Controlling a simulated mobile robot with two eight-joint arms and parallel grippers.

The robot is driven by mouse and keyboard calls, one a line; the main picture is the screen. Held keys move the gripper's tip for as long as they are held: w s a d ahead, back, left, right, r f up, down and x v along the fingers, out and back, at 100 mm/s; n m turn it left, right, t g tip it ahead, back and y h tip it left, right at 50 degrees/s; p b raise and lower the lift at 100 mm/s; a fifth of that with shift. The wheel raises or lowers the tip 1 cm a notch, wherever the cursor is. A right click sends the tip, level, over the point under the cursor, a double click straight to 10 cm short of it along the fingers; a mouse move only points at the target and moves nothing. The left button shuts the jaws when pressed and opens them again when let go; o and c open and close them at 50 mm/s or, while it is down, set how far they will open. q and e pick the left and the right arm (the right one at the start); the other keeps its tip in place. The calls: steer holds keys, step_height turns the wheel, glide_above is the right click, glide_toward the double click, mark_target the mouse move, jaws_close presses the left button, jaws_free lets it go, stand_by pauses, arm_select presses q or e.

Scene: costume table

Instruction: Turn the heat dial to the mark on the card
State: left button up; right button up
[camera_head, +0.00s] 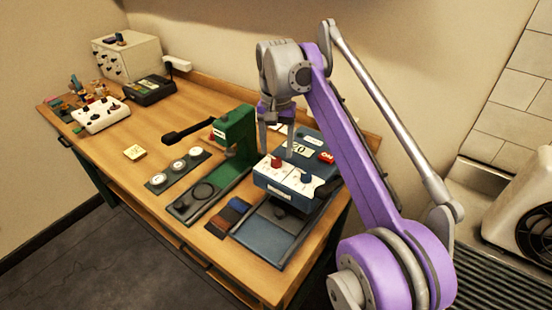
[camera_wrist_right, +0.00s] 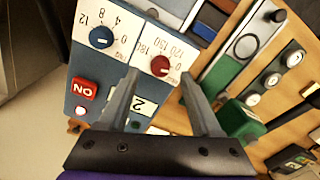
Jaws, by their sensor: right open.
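The blue heat press (camera_head: 275,190) stands at the right end of the table. Its white front panel has a red dial (camera_head: 276,162) and a blue dial (camera_head: 306,178). In the wrist view the red dial (camera_wrist_right: 160,66) has printed numbers around it, with 150 and 180 readable. A white card (camera_head: 298,148) lies on the press top; its number is partly hidden by my finger in the wrist view (camera_wrist_right: 145,105). My right gripper (camera_head: 276,140) is open above the press. In the wrist view the red dial shows between its fingertips (camera_wrist_right: 158,80), apparently ungripped. My left gripper is out of view.
A red ON switch (camera_head: 326,157) sits on the press top, right of the card. A green press (camera_head: 235,130) with a black lever stands close on the left. Round badges (camera_head: 178,165) lie on a strip further left. The table's middle is mostly clear.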

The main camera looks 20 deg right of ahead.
mark_target(276, 159)
steer(key=shift+f, duration=1.55)
steer(key=shift+c, duration=0.2)
jaws_close()
